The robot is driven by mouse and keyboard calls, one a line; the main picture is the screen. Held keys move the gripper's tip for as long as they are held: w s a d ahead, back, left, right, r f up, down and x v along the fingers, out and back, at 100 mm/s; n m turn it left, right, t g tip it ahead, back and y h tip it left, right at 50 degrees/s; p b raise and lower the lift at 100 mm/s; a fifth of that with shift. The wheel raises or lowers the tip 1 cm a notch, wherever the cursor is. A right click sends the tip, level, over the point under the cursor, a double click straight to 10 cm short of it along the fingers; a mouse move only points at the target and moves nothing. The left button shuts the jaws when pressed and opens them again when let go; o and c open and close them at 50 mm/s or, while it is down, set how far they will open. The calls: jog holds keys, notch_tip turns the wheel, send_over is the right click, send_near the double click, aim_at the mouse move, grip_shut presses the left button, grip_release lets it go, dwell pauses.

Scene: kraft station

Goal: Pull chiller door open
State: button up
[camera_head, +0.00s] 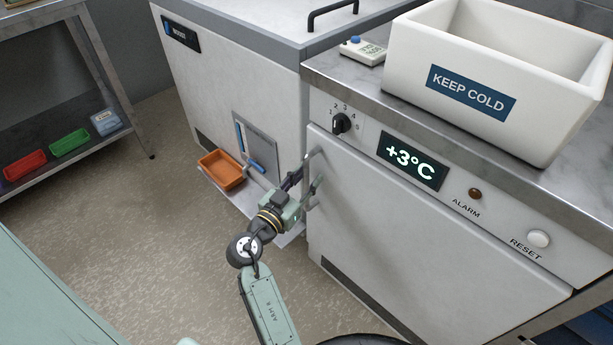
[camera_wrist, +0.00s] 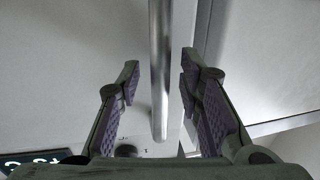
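The white chiller door (camera_head: 420,255) fills the front below the control panel and looks closed. Its metal bar handle (camera_head: 316,156) is at the door's upper left. My gripper (camera_head: 305,184) is at this handle in the head view. In the wrist view the handle (camera_wrist: 161,70) runs between the two open fingers of my gripper (camera_wrist: 159,82), with a small gap visible on each side. The fingers do not appear to press on the bar. The gripper partly hides the handle in the head view.
The control panel shows a +3°C display (camera_head: 413,161). A white KEEP COLD bin (camera_head: 470,92) and a small device (camera_head: 362,50) stand on top. Left is another cabinet (camera_head: 240,75) with an orange tray (camera_head: 221,170) at its front. Open floor (camera_head: 130,240) lies left of the chiller.

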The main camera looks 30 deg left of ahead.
jog(key=shift+c, duration=0.3)
grip_shut()
dwell(0.6)
